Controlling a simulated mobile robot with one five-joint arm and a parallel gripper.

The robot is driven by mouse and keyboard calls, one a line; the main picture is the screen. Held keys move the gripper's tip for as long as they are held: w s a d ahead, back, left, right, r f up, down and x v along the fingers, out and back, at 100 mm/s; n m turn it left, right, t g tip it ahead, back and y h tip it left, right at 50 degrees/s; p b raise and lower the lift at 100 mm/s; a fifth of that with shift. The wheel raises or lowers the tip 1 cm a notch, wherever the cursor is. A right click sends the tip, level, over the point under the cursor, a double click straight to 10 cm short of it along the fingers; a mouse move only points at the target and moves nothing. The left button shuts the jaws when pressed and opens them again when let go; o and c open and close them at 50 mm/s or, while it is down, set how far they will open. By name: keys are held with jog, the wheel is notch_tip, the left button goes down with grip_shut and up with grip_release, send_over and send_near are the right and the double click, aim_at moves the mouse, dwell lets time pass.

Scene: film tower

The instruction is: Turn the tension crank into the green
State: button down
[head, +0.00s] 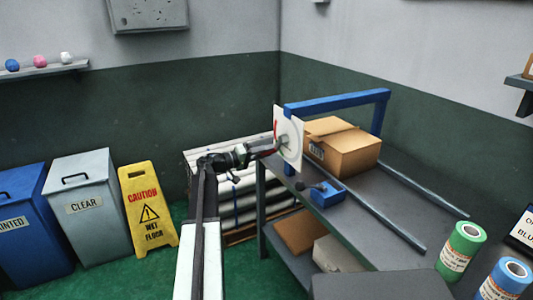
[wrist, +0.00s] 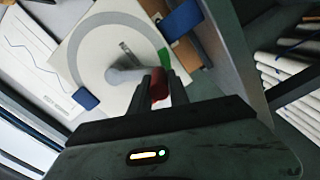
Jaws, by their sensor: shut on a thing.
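The grey crank arm (wrist: 125,76) runs from the middle of the dial to a red knob (wrist: 158,88). My gripper (head: 270,149) reaches the plate from the left, and in the wrist view my gripper (wrist: 162,82) is shut on the red knob. A short grey stub (wrist: 126,49) shows above the hub. The fingers hide part of the dial.
A blue frame (head: 340,101) rises behind the plate. An open cardboard box (head: 345,155) and a blue device (head: 323,194) are on the workbench (head: 385,190). White rolls (head: 245,200) lie stacked below. A yellow wet floor sign (head: 148,208) and bins stand left.

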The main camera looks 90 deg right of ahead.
jog(key=shift+s+r, duration=0.1)
jog(key=shift+s, duration=0.1)
jog(key=c, duration=1.3)
grip_release()
jog(key=shift+s, duration=0.1)
jog(key=shift+o, duration=0.2)
jog(key=shift+w, duration=0.25)
jog(key=v, duration=0.7)
jog(key=shift+w+a, duration=0.25)
